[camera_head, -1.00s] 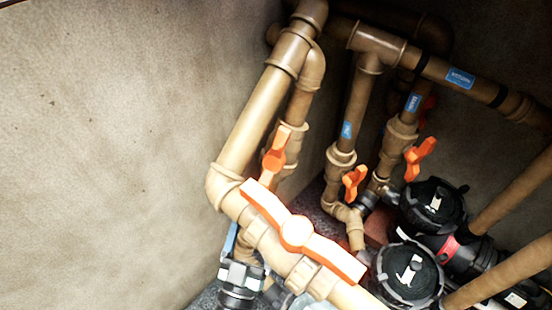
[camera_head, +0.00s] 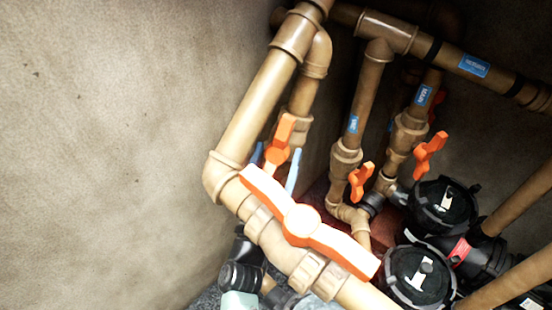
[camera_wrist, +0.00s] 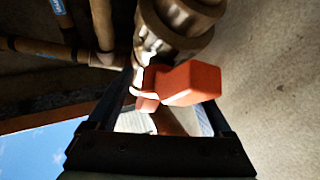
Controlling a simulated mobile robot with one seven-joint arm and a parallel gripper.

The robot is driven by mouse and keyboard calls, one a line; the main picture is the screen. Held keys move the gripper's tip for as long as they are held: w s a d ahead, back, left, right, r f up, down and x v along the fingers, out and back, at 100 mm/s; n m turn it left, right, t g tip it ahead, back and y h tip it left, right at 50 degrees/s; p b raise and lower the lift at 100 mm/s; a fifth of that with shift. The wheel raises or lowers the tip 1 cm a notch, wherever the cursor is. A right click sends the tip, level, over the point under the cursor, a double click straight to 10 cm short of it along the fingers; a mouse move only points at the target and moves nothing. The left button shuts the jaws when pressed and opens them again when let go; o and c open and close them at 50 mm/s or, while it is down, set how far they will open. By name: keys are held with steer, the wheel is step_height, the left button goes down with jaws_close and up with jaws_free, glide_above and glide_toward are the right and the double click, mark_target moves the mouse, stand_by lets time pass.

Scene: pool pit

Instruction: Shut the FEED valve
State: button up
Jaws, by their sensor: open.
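No FEED label is legible. An orange valve handle (camera_head: 279,140) sits on a tan pipe close to the left wall and looks roughly in line with that pipe. My gripper (camera_head: 275,163) is open, its blue fingers on either side of this handle's lower part. In the wrist view the orange handle (camera_wrist: 190,84) lies between the spread dark fingers of my gripper (camera_wrist: 168,92); I cannot tell whether they touch it. Two more orange handles, right (camera_head: 430,150) and middle (camera_head: 361,180), stand on other pipes.
Blue labels reading roughly VAC (camera_head: 353,124), MAIN (camera_head: 423,95) and RETURN (camera_head: 474,65) mark other pipes. Black round-capped units (camera_head: 444,203) crowd the lower right. The thick front pipe (camera_head: 262,110) stands close to my gripper. The left wall (camera_head: 110,150) is bare.

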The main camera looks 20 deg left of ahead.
steer(key=shift+d, duration=0.1)
jaws_close()
steer(key=shift+f+m+h+p, duration=0.1)
steer(key=shift+m+h+p, duration=0.5)
steer(key=shift+m, duration=0.1)
stand_by(0.5)
steer(key=shift+m+h, duration=0.4)
steer(key=shift+m+h+p, duration=1)
steer(key=shift+m, duration=0.2)
steer(key=shift+a+m+g+h+p, duration=0.15)
steer(key=shift+m+g+h+p, duration=0.25)
steer(key=shift+m+h, duration=0.65)
steer(key=shift+a+m+g+h+p, duration=0.1)
steer(key=shift+m+g+h+p, duration=0.25)
steer(key=shift+m+h, duration=0.7)
steer(key=shift+m, duration=0.8)
